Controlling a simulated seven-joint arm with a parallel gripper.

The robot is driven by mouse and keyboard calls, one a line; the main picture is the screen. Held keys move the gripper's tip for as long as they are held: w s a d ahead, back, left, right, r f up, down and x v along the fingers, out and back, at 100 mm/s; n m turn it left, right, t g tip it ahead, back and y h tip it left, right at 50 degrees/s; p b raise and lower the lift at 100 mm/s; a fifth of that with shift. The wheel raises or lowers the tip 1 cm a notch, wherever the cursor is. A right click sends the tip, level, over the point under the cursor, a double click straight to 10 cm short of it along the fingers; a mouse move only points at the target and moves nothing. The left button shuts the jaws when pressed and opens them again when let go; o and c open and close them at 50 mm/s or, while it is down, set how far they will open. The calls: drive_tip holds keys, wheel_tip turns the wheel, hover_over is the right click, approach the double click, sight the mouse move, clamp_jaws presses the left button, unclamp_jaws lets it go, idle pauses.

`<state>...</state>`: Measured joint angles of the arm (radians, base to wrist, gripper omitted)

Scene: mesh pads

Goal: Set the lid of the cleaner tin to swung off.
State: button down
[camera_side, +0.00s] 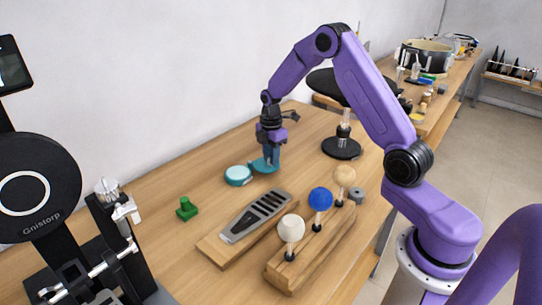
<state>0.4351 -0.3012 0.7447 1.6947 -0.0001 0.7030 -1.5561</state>
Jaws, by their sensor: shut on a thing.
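The cleaner tin (238,177) is a low, round teal tin with a pale blue top, standing on the wooden bench left of my gripper. Its lid (262,168) looks like a flat teal disc to the right of the tin, swung out to the side and not covering the tin's top. My gripper (271,159) points down at the lid and is shut on it. The fingers hide part of the lid. Whether the lid's edge touches the tin is too small to tell.
A green block (187,208), a slotted metal plate on a board (255,215) and a wooden rack with white, blue and tan balls (310,250) stand nearer. A black machine (35,190) fills the left. A round black stand (342,148) is at right. Bench behind the tin is clear.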

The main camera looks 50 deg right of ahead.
drive_tip(key=c, duration=0.9)
unclamp_jaws()
drive_tip(key=shift+c, duration=0.2)
drive_tip(key=shift+r, duration=0.15)
wheel_tip(320, 180, up, 17)
drive_tip(key=shift+r, duration=0.1)
